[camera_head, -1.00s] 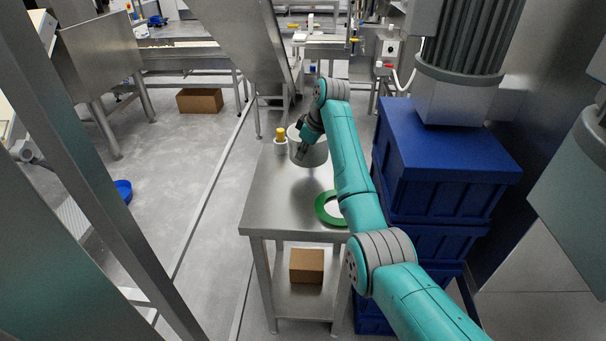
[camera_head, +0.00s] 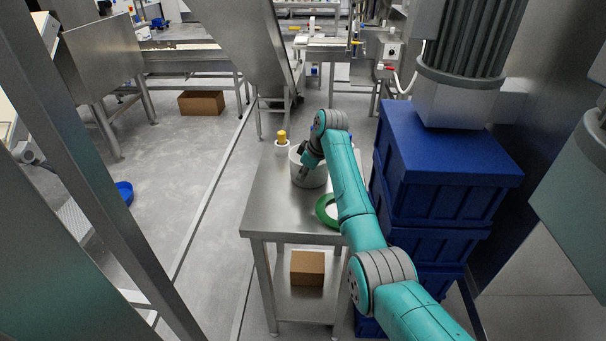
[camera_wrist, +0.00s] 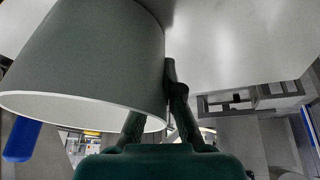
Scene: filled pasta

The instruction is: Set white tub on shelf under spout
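The white tub (camera_head: 310,180) is upright over the far part of the steel table, beside a small yellow-topped container. I cannot tell whether its base touches the tabletop. The table's lower shelf (camera_head: 290,308) holds a cardboard box. No spout can be made out for certain.
The steel table (camera_head: 265,205) carries a green ring (camera_head: 326,211) and the yellow-topped container (camera_head: 282,142). A cardboard box (camera_head: 307,268) sits below. Blue crates (camera_head: 440,170) stand close on the right. A slanted metal chute (camera_head: 240,45) is behind.

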